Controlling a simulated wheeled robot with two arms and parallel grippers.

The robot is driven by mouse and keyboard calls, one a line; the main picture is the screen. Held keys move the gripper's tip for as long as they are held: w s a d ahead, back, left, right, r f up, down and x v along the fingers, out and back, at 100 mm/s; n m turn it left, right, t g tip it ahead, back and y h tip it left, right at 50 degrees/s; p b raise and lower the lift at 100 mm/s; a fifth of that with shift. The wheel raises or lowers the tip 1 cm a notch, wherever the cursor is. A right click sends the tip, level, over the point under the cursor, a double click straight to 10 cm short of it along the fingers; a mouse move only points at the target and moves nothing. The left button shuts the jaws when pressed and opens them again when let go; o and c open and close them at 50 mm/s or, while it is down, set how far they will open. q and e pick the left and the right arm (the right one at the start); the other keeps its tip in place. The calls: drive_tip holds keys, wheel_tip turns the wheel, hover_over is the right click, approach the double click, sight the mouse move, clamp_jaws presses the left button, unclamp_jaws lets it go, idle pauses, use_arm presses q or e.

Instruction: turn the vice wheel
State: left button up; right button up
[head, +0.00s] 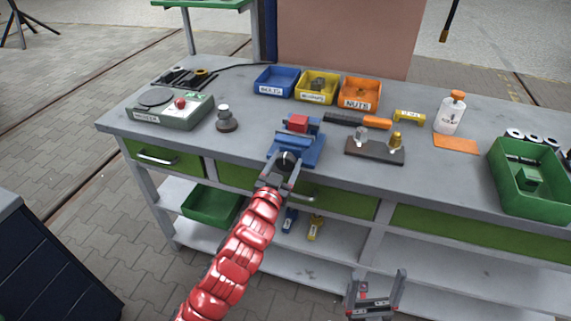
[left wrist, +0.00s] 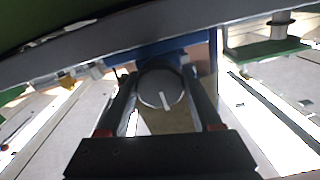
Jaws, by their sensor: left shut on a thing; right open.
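The blue vice (head: 297,145) with a red block (head: 298,123) in its jaws stands at the front edge of the workbench. Its round dark wheel (head: 287,160) faces me and overhangs the edge. In the left wrist view the wheel (left wrist: 162,88) is a grey disc with a white mark pointing down and slightly right. My left gripper (head: 283,167) is shut on the wheel, one finger on each side of it; the left wrist view shows both fingers (left wrist: 163,100) against its rim. My right gripper (head: 376,290) is open and empty, low in front of the bench.
The workbench (head: 240,150) holds a tester box (head: 175,110), blue (head: 277,80), yellow (head: 317,86) and orange (head: 359,93) bins, a dark block with fittings (head: 375,150), a bottle (head: 450,112) and a green crate (head: 530,176). Drawers and a lower shelf lie below the vice.

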use_arm(q)
drive_tip(key=m, duration=0.4)
drive_tip(key=shift+m, duration=2.3)
drive_tip(key=o, duration=1.4)
